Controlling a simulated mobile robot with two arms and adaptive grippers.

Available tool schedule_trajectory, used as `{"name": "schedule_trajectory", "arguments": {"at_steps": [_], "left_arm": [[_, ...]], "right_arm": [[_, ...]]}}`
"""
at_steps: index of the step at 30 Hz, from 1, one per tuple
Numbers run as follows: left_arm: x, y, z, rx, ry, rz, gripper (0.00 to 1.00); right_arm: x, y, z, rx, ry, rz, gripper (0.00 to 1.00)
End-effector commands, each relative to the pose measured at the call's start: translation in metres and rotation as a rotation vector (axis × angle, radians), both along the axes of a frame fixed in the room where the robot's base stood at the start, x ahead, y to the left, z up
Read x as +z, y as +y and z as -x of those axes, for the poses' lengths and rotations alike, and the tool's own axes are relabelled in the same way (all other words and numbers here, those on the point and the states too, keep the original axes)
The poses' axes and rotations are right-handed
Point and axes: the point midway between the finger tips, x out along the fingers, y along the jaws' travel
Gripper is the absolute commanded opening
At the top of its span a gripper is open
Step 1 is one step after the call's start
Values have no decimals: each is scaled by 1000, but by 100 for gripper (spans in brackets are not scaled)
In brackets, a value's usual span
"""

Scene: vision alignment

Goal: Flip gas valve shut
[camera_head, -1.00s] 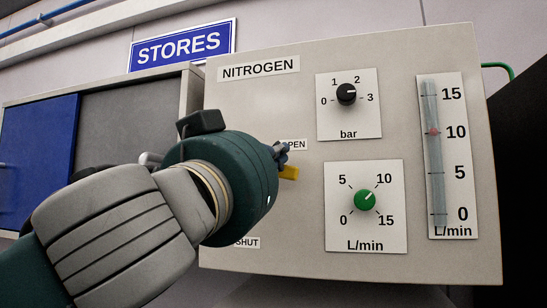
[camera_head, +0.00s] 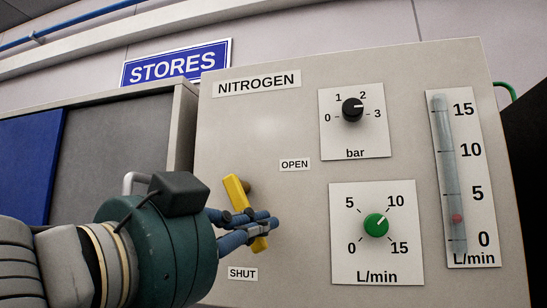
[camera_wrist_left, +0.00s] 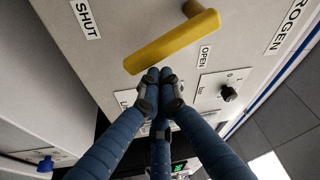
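The yellow valve handle (camera_head: 235,190) is on the grey nitrogen panel (camera_head: 300,250). In the head view it slants down and slightly right, its free end between the OPEN label (camera_head: 294,164) and the SHUT label (camera_head: 243,273). My left gripper (camera_head: 262,228) crosses in front of its lower part. In the left wrist view, the fingertips (camera_wrist_left: 160,76) are together at the edge of the handle (camera_wrist_left: 172,42), near its free end, with nothing visible between them. They look to be touching it, but exact contact is hard to tell. My right gripper is not in view.
The panel also carries a black bar knob (camera_head: 352,109), a green flow knob (camera_head: 375,225) and a flow tube (camera_head: 448,150) with its red float (camera_head: 457,218) between 0 and 5. A cabinet (camera_head: 110,140) with a metal handle stands close on the left.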

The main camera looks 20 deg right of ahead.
Motion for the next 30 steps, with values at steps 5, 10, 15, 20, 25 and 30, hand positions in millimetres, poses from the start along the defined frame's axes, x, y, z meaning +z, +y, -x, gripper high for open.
{"name": "schedule_trajectory", "arguments": {"at_steps": [5,10,15,20,25,30], "left_arm": [[-8,8,-6,2,3,2,0],[-12,15,-11,1,4,3,0],[-14,19,-14,2,3,2,0],[-15,22,-16,2,3,3,0],[-15,24,-16,2,2,3,0],[-15,24,-17,2,2,3,0]], "right_arm": [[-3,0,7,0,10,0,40],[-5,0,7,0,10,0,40],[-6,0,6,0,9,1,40],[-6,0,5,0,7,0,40],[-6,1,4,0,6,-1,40],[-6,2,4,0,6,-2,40]]}}
